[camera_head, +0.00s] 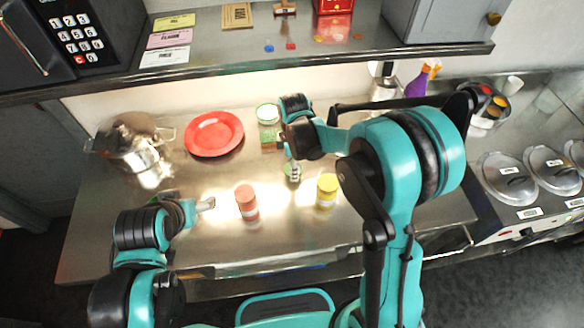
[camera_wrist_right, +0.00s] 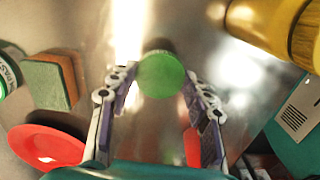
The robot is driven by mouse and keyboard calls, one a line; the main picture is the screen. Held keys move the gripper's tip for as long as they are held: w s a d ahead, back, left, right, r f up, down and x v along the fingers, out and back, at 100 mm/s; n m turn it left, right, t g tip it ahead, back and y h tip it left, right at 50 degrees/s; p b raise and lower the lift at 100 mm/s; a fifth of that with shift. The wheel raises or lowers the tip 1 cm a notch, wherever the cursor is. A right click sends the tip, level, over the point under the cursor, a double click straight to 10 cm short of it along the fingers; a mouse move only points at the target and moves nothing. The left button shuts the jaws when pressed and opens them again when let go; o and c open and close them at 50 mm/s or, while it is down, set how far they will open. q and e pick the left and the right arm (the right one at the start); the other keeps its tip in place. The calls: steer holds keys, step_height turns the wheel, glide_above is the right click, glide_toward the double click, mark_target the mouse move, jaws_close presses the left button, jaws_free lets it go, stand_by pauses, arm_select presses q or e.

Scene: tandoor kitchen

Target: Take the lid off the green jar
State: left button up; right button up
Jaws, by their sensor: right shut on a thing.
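The green jar (camera_head: 293,173) is small and stands on the steel counter below my right gripper. Its round green lid (camera_wrist_right: 160,75) shows from above in the right wrist view. My right gripper (camera_wrist_right: 160,82) is shut on the lid, with one finger at each side. The lid hides the jar's body in that view, so I cannot tell whether the lid sits fully on it. My left gripper (camera_head: 207,203) is low over the counter at the left, apart from the jars. Its fingers are too small to read.
A red jar (camera_head: 247,202) and a yellow jar (camera_head: 327,190) stand on either side in front. Behind are a red plate (camera_head: 214,133), a metal pot (camera_head: 138,145) and a larger green-lidded jar (camera_head: 268,125). A shelf (camera_head: 250,58) overhangs the back. The counter's left front is clear.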

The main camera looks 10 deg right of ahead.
steer(key=shift+w, duration=0.65)
steer(key=f, duration=0.1)
steer(key=f+b, duration=0.1)
steer(key=f, duration=0.1)
steer(key=shift+w+f, duration=0.25)
steer(key=shift+f, duration=0.1)
steer(key=o, duration=1.3)
